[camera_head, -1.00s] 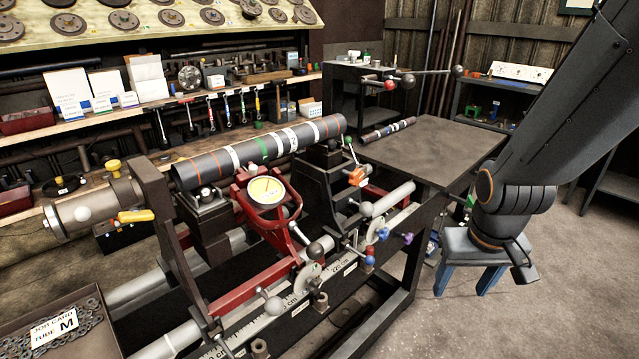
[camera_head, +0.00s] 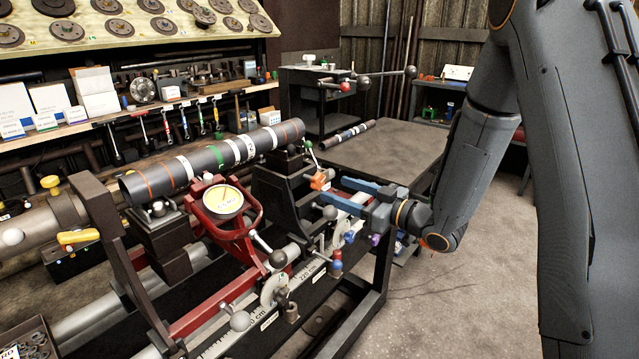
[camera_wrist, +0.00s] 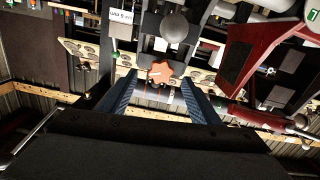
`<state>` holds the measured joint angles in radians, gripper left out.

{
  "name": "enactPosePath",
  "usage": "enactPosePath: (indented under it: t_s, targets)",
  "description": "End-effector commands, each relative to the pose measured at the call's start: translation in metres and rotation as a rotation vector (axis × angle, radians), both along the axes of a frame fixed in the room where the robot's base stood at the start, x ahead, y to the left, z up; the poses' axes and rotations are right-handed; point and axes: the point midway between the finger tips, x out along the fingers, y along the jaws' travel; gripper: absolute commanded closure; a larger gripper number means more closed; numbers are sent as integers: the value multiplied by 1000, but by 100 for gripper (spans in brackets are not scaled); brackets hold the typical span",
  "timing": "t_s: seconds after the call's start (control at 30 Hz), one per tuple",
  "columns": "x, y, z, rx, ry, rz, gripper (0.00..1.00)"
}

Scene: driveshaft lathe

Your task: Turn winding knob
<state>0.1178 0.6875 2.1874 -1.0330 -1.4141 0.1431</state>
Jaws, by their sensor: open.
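An orange star-shaped knob (camera_head: 319,181) sits on the side of the dark stand under the tube's right end. In the wrist view the orange knob (camera_wrist: 160,72) lies centred at the fingertips. My gripper (camera_head: 336,190) is open, its two blue fingers reaching left toward this knob. In the wrist view my gripper (camera_wrist: 159,84) has one finger on each side of the knob, with gaps; I cannot tell how deep the knob sits between them. Which knob is the winding knob is not marked. A purple knob (camera_head: 376,239) and a blue-red knob (camera_head: 336,262) are lower down.
A striped dark tube (camera_head: 215,157) rests on the lathe stands. A red frame with a round gauge (camera_head: 223,200) stands left of the gripper. A green-tipped lever (camera_head: 309,146) rises just above the orange knob. The dark table (camera_head: 385,150) behind has mostly clear space.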

Motion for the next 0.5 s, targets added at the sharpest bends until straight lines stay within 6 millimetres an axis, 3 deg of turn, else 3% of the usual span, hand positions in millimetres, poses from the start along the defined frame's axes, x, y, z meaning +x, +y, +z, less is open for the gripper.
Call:
enactPosePath:
  t_s: [0.17,0.5]
  targets:
    - [4,11,3,16,-11,19,43]
    - [35,51,3,16,-10,18,43]
